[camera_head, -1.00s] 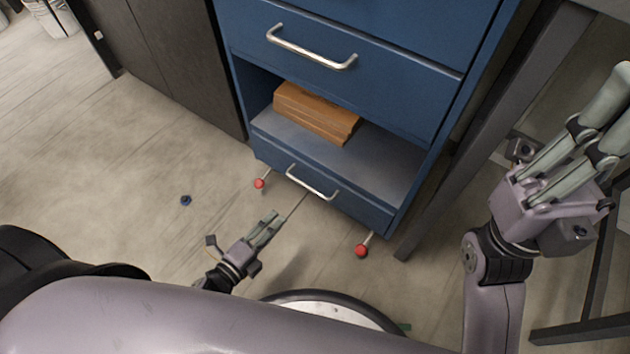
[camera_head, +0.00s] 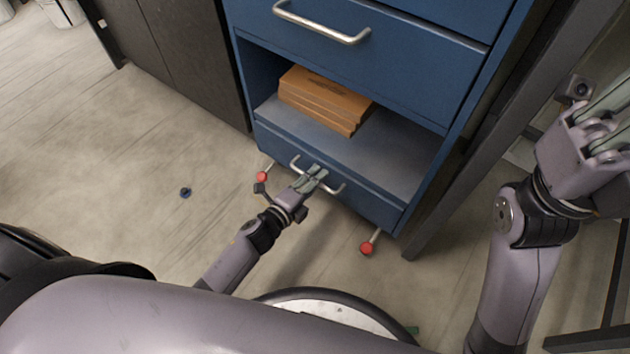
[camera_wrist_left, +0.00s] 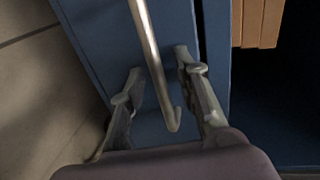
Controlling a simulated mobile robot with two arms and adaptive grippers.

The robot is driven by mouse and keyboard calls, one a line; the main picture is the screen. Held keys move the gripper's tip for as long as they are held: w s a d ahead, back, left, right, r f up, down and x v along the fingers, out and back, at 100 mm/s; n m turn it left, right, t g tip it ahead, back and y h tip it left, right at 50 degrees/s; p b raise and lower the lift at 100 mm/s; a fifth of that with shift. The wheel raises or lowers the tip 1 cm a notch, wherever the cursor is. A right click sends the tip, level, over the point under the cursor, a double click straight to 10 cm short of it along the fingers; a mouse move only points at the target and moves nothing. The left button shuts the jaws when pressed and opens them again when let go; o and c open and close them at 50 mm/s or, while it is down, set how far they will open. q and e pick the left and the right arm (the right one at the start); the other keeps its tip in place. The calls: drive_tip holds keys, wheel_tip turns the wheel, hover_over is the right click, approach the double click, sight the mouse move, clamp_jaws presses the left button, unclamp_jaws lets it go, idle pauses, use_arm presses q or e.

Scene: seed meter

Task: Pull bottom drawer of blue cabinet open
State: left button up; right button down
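The blue cabinet (camera_head: 415,75) stands ahead. Its bottom drawer (camera_head: 365,205) lies below an open compartment and looks shut, with its front flush. The drawer's metal bar handle (camera_head: 338,189) is partly hidden by my left gripper (camera_head: 318,174). In the left wrist view the handle (camera_wrist_left: 152,60) runs between the two fingers of my left gripper (camera_wrist_left: 160,72). The fingers stand apart, one on each side of the bar, with gaps showing. My right gripper (camera_head: 605,115) is at the right edge of the head view, away from the cabinet, fingers apart and tips cut off.
Orange-brown boxes (camera_head: 325,100) lie in the open compartment. Red-tipped pegs (camera_head: 366,248) stick out low by the cabinet. A dark table leg (camera_head: 470,165) stands close on the right and a dark cabinet (camera_head: 190,60) on the left.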

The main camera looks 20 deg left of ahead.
use_arm(q)
drive_tip(key=shift+c, duration=0.4)
clamp_jaws()
idle(0.5)
